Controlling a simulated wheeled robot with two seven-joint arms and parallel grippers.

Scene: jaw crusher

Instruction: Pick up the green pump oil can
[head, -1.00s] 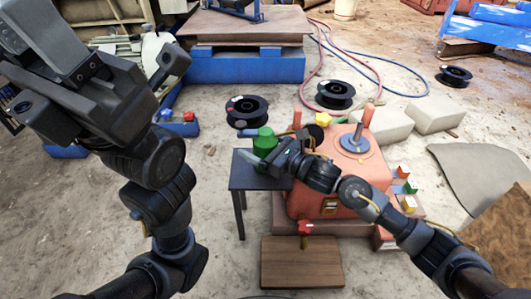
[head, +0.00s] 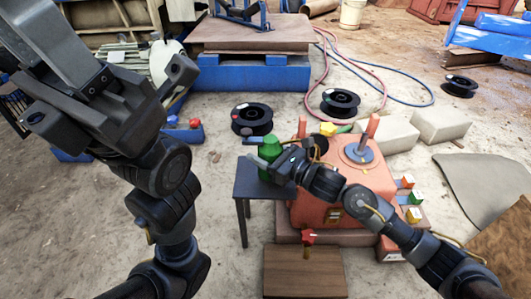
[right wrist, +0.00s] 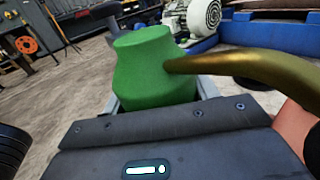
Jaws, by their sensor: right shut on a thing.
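The green pump oil can (head: 269,151) is at the small dark table (head: 250,188), left of the orange machine. It looks upright; I cannot tell whether its base touches the tabletop. My right gripper (head: 277,171) reaches in from the right and is shut on the can. In the right wrist view the can's green body (right wrist: 152,70) sits between the fingers, with a brass-coloured tube crossing its right side. Its lower part is hidden by the gripper body. My left gripper (head: 108,92) is raised at the upper left, away from the can, with its fingers spread and empty.
The orange jaw crusher (head: 350,185) stands right beside the table, with upright posts and coloured blocks. A wooden board (head: 305,272) lies in front. Black reels (head: 252,118), hoses and pale blocks (head: 388,135) lie behind.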

